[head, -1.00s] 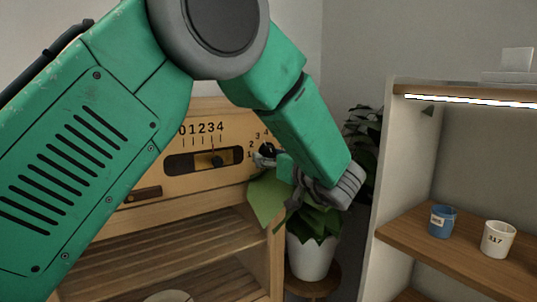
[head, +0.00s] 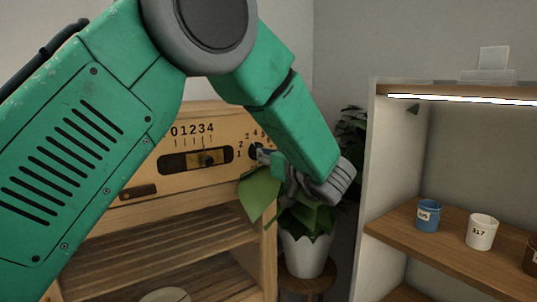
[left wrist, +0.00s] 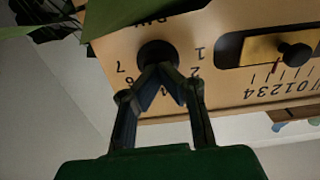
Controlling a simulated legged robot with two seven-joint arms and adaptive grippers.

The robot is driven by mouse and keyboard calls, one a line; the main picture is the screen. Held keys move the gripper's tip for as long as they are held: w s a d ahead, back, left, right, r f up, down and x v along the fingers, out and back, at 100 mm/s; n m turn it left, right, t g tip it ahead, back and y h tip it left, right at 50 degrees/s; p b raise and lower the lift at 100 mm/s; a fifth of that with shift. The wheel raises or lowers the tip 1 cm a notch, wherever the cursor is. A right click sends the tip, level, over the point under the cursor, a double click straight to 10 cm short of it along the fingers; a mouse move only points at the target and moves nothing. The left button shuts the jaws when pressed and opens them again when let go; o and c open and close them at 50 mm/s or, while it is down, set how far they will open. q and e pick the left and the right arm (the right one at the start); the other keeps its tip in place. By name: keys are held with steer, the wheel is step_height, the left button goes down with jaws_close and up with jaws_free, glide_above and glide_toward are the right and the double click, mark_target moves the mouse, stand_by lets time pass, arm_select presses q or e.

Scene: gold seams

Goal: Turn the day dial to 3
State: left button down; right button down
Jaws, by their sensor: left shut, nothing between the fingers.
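The day dial (head: 256,151) is a dark round knob at the right end of the wooden panel, with digits printed around it. In the left wrist view the dial (left wrist: 157,52) appears upside down, with 1, 2, 4 and 7 readable. My left gripper (head: 266,156) is at the dial from the right. Its fingertips (left wrist: 161,70) are together, overlapping the dial's lower edge in the left wrist view; I cannot tell whether they touch it. Nothing is between them. The dial's pointer cannot be made out. My right gripper is not in view.
A slot with a sliding knob (head: 207,160) under a 01234 scale is left of the dial. A potted plant (head: 305,252) stands close below my gripper, its leaves near the fingers. A shelf (head: 400,228) at right holds a blue cup (head: 428,216) and white mug (head: 481,232).

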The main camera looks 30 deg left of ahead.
arm_select(q)
steer(key=n+b, duration=0.2)
steer(key=n, duration=0.1)
steer(key=shift+a+r, duration=0.2)
steer(key=shift+a, duration=0.1)
